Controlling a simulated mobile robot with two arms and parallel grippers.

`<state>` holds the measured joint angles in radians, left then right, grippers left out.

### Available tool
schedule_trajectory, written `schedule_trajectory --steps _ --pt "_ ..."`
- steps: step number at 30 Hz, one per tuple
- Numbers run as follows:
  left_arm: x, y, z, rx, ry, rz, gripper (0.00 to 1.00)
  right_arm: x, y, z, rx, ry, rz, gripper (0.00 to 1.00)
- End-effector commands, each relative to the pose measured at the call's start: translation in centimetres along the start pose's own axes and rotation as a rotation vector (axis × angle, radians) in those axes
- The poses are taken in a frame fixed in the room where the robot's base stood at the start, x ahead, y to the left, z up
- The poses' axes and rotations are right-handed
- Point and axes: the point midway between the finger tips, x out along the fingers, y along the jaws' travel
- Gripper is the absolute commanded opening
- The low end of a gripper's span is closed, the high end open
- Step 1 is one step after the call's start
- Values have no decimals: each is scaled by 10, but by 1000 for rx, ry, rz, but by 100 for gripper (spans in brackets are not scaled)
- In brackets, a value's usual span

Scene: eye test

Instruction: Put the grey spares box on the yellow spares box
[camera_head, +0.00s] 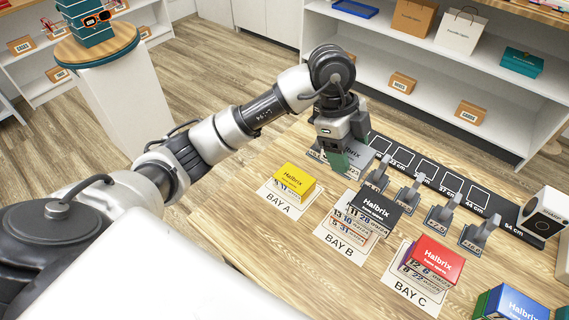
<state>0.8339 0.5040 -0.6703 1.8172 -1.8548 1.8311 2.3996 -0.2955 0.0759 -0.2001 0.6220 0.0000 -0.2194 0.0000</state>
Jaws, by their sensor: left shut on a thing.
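The yellow spares box (294,181) sits on the BAY A card, to the left of and nearer than the gripper. Its top is bare. My right gripper is not in view.
A black box (373,211) stands on BAY B and a red box (434,259) on BAY C. Several grey stands (408,194) line the black strip (450,185). A blue box (515,304) and a white cube (543,212) are at right.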

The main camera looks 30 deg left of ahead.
Motion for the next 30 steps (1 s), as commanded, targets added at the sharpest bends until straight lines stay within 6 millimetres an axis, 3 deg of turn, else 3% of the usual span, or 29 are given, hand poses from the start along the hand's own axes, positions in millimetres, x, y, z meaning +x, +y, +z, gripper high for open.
schedule_trajectory --steps 9,13,20,30 --pt "13 20 79 -9 -3 2 38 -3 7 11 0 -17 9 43" --pt "17 26 105 -7 -2 1 38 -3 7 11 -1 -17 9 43" --pt "21 30 123 -2 0 0 38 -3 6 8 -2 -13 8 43" --pt "57 30 137 -2 0 0 38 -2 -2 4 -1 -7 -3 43"
